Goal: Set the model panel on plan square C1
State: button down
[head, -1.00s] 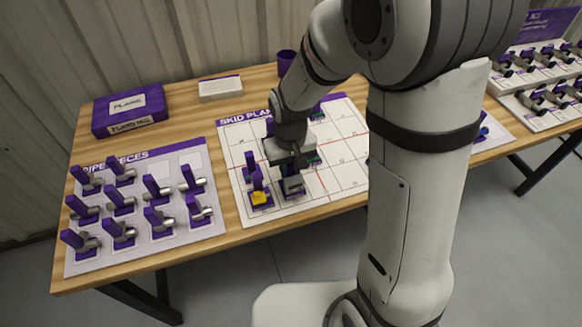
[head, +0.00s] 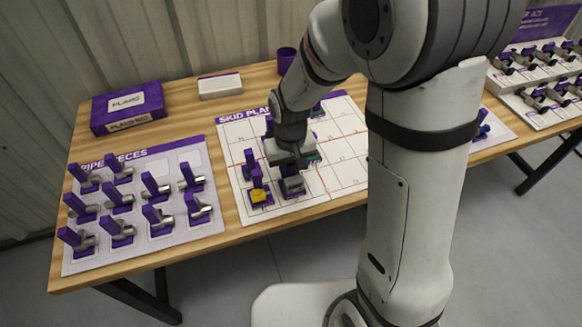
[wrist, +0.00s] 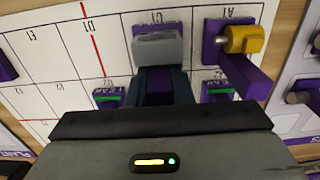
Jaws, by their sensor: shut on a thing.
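The model panel is a grey box (wrist: 158,46) on a purple base with a purple post. My gripper (wrist: 158,90) is shut on the post in the wrist view. In the head view the panel (head: 292,186) is below my gripper (head: 291,160), at the front row of the plan board (head: 345,150). It is beside the yellow piece, on the side toward the red line. The base is at or just above the board; contact cannot be told.
A yellow piece with a purple post (head: 260,194) stands close on the left, at A1. Purple-and-green pieces (wrist: 218,92) (wrist: 108,98) stand either side of my fingers in the wrist view. The pipe pieces board (head: 190,235) is left.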

jog(key=shift+f, duration=0.15)
jog(key=c, duration=1.2)
grip_release()
jog(key=shift+r, duration=0.2)
jog(key=shift+r+p, duration=0.35)
jog(key=shift+r, duration=0.05)
jog(key=shift+r, duration=0.1)
jog(key=shift+r+p, duration=2.65)
jog(key=shift+r, duration=0.85)
jog(key=shift+f, duration=0.1)
